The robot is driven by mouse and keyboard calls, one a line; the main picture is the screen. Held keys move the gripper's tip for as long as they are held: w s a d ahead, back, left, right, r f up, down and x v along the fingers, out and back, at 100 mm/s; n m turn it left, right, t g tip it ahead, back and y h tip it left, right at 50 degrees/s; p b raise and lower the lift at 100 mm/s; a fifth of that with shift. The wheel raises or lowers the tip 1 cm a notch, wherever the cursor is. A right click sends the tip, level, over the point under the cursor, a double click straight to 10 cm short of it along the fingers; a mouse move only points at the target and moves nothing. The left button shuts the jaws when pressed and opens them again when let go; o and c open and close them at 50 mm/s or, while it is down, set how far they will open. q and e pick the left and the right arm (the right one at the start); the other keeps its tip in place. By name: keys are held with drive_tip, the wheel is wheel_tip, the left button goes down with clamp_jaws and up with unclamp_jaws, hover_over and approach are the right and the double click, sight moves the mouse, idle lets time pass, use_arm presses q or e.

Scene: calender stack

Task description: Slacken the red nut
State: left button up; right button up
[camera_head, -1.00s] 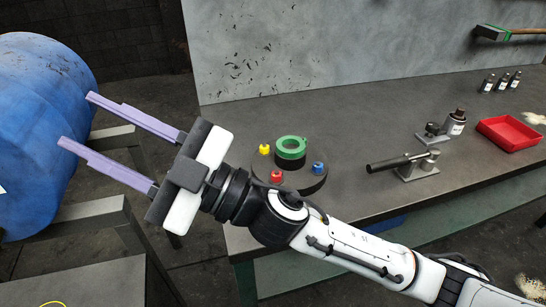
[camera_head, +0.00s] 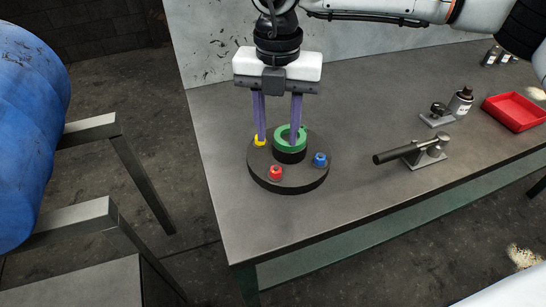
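The red nut (camera_head: 276,173) sits at the front of a round dark base (camera_head: 295,186) on the table. A blue nut (camera_head: 320,159) is at the base's right and a yellow nut (camera_head: 259,141) at its back left. A green ring (camera_head: 283,136) tops the black hub in the middle. My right gripper (camera_head: 279,143) points down over the back of the base, fingers apart. One purple finger is by the yellow nut, the other overlaps the green ring; whether they touch is unclear. The red nut is clear of both fingers. My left gripper is out of view.
The grey table (camera_head: 230,200) is bare left of and in front of the base. To the right are a black-handled metal device (camera_head: 415,154), a small bottle (camera_head: 461,101) and a red tray (camera_head: 515,112).

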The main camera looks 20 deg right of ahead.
sight(276, 169)
wheel_tip(276, 169, down, 9)
drive_tip(key=shift+a+f+p, duration=0.1)
drive_tip(key=shift+f+p, duration=0.05)
drive_tip(key=shift+p, duration=0.45)
clamp_jaws()
